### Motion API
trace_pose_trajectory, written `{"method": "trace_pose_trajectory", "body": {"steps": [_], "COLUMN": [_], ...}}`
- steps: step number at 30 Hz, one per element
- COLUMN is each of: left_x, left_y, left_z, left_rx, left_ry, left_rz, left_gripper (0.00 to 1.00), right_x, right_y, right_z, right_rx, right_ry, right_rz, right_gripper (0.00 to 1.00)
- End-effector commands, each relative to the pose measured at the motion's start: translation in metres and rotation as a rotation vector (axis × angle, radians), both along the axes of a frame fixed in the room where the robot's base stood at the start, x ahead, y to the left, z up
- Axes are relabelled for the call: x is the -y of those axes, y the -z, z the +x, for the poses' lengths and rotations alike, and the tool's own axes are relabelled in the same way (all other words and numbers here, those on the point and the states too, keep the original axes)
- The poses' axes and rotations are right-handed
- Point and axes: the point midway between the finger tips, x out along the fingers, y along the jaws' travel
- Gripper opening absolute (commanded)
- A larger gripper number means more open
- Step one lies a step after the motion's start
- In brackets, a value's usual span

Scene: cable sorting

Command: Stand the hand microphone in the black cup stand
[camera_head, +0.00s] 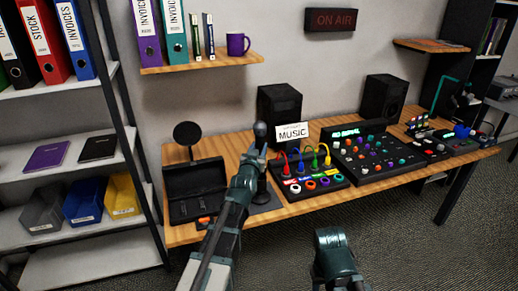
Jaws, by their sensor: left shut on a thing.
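The hand microphone (260,129) stands about upright above the desk, its dark round head showing over my left gripper (256,153). The left gripper is shut on the microphone's body, and the fingers and arm hide the lower part of it. A flat black piece (267,204) shows on the desk just right of my left wrist. It may be the base of the black cup stand, but my arm covers most of that spot, so I cannot tell. I cannot see whether the microphone touches anything below. Of my right arm only a dark rounded link shows at the bottom; its gripper is out of view.
On the wooden desk (176,237), an open black case (195,190) lies left of my arm, with a round black disc (187,134) behind it. A cable panel (308,180), a mixer (372,150), a MUSIC sign (292,133) and a speaker (279,104) stand to the right.

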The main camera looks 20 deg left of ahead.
Motion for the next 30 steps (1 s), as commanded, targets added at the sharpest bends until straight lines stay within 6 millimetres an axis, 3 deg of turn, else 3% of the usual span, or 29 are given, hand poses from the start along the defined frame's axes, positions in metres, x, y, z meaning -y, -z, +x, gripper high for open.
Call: {"method": "trace_pose_trajectory", "body": {"steps": [30], "left_x": [0.0], "left_y": [0.081], "left_z": [0.0], "left_rx": [0.001], "left_ry": [0.0], "left_rz": [-0.001], "left_gripper": [0.0], "right_x": [0.0], "right_y": [0.081], "right_z": [0.0], "right_rx": [0.0], "right_ry": [0.0], "right_rz": [0.0], "right_gripper": [0.5]}}
